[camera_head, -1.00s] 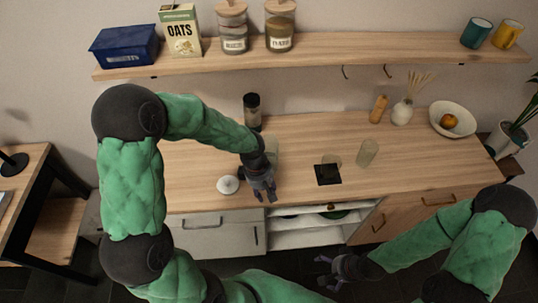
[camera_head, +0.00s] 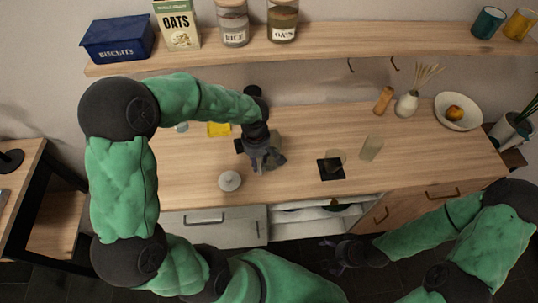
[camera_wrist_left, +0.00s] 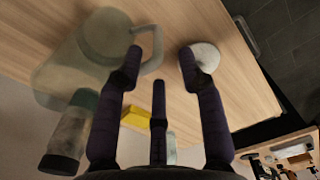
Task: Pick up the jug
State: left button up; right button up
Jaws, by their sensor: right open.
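The jug is translucent grey-green with a loop handle. In the left wrist view the jug (camera_wrist_left: 75,65) is at the upper left, its handle towards the fingers. In the head view the jug (camera_head: 277,142) is mostly hidden behind my left gripper (camera_head: 267,165). In the left wrist view the left gripper (camera_wrist_left: 160,62) is open, fingers apart. Its left finger overlaps the handle; I cannot tell whether they touch. My right gripper (camera_head: 335,256) is open and empty, low in front of the worktop.
A white round lid (camera_head: 229,181) lies left of the left gripper. A yellow block (camera_head: 219,129) and a dark-capped bottle (camera_wrist_left: 68,135) are near the jug. A black square (camera_head: 331,169) and a glass (camera_head: 371,148) stand right. The shelf (camera_head: 400,45) overhangs the back.

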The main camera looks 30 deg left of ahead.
aim_at(260, 167)
pick_arm(q)
jog(key=shift+s+d+f, duration=0.1)
jog(key=shift+f, duration=0.45)
jog(key=f+b, duration=0.1)
jog(key=f, duration=0.3)
jog(key=shift+d+f, duration=0.1)
jog(key=shift+d, duration=0.1)
jog(key=shift+w, duration=0.2)
grip_shut()
